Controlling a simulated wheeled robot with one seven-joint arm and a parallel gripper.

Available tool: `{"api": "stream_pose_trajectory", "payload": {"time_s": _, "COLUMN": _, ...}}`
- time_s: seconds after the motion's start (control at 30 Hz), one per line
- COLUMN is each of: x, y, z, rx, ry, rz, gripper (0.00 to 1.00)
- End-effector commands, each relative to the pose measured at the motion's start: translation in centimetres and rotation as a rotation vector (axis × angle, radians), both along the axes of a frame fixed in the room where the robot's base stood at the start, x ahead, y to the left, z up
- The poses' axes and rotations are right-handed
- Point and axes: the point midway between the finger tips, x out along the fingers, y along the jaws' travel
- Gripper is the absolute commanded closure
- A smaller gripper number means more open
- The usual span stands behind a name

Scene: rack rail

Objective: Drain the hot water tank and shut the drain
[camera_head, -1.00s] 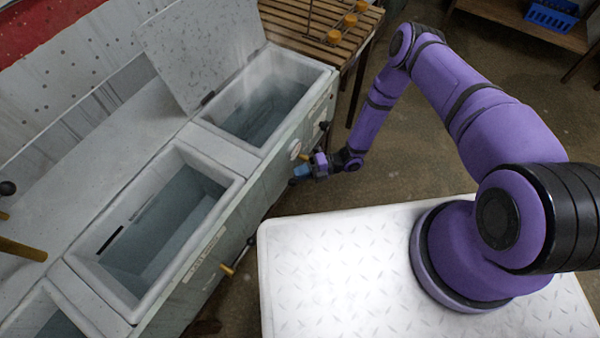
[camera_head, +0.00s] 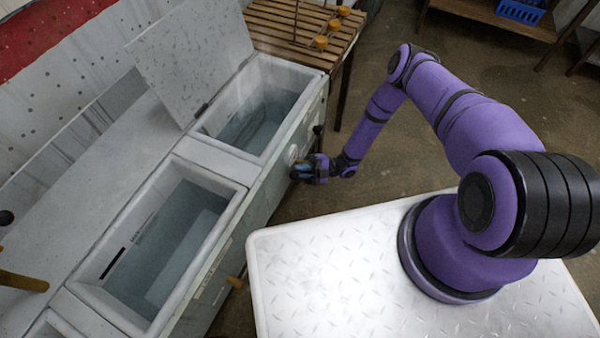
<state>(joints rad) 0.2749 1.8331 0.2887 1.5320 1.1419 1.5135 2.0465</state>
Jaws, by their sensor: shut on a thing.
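The hot water tank (camera_head: 318,82) is the far tank in the row, with its lid (camera_head: 190,55) raised and faint steam above it. Water (camera_head: 250,125) stands in it. My gripper (camera_head: 300,171) is at the lower front of this tank, shut on what looks like its yellow drain handle. The fingers hide nearly all of the handle, so its angle cannot be told. A pale round dial (camera_head: 293,154) is just above the gripper. The drain outlet and any flow are hidden.
A slatted wooden table (camera_head: 285,38) with yellow knobs (camera_head: 320,42) stands beyond. A blue crate (camera_head: 520,11) sits on a shelf at the back. The floor (camera_head: 420,150) beside the arm is clear.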

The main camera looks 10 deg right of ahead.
Motion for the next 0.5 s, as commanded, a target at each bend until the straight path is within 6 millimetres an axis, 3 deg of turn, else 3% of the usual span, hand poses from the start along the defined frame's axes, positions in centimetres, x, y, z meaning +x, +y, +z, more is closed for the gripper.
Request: {"api": "stream_pose_trajectory", "payload": {"time_s": 0.5, "x": 0.15, "y": -0.2, "z": 0.18, "rx": 0.031, "ry": 0.042, "rz": -0.001, "gripper": 1.0}}
